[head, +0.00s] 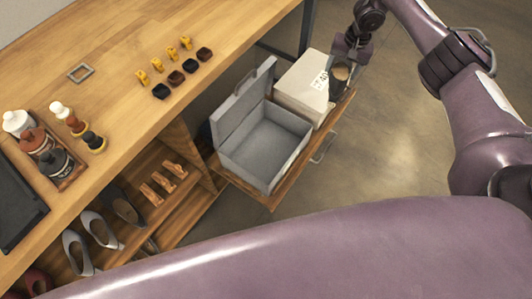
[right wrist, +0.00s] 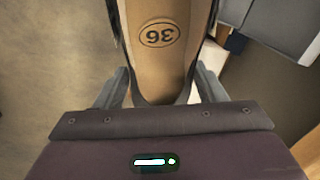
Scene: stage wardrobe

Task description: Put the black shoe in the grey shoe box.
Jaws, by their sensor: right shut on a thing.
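My right gripper (head: 349,58) is shut on the black shoe (head: 340,73) and holds it over or beside the white box. In the right wrist view, the shoe's tan insole (right wrist: 162,62), marked 36, lies between the fingers of the gripper (right wrist: 166,88); its dark rim shows at the sides. The grey shoe box (head: 262,176) stands open on the pulled-out drawer, its lid raised at the back left. Its visible inside looks empty. A grey surface, probably the box, shows in the right wrist view (right wrist: 275,20). My left gripper is out of view.
A white box (head: 298,82) with a label stands just right of the grey one on the drawer (head: 272,200). The lower shelf holds grey shoes (head: 75,250), a dark shoe (head: 127,210) and wooden blocks (head: 163,184). Bottles and small pieces sit on the wooden table (head: 130,45).

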